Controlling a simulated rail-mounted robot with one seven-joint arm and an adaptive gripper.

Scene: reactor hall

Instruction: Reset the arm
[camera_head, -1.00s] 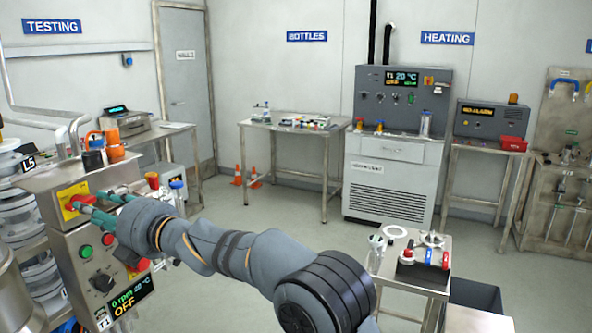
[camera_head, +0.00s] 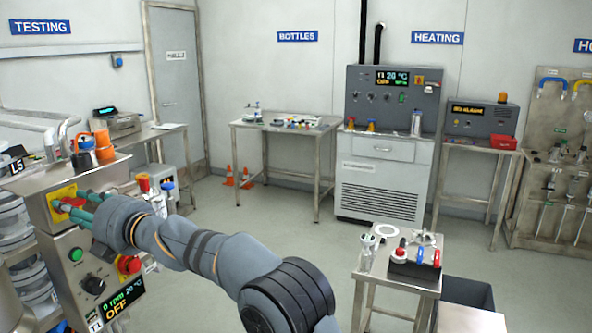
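My arm reaches from the lower middle to the panel on the left. My gripper (camera_head: 68,208) has two teal fingers with a gap between them, at a red switch handle (camera_head: 73,202) on a yellow plate (camera_head: 61,191). The fingertips overlap the handle in the picture. I cannot tell if they grip it or only stand around it. The panel's display (camera_head: 112,304) reads 0 rpm, 20 °C and OFF. Below the gripper are a green button (camera_head: 75,254), a black knob (camera_head: 93,285) and a red mushroom button (camera_head: 128,264).
A small steel table (camera_head: 399,285) with a black holder of coloured-handled items (camera_head: 414,262) stands at front right. The bottles bench (camera_head: 240,126) and heating unit (camera_head: 383,185) are at the back.

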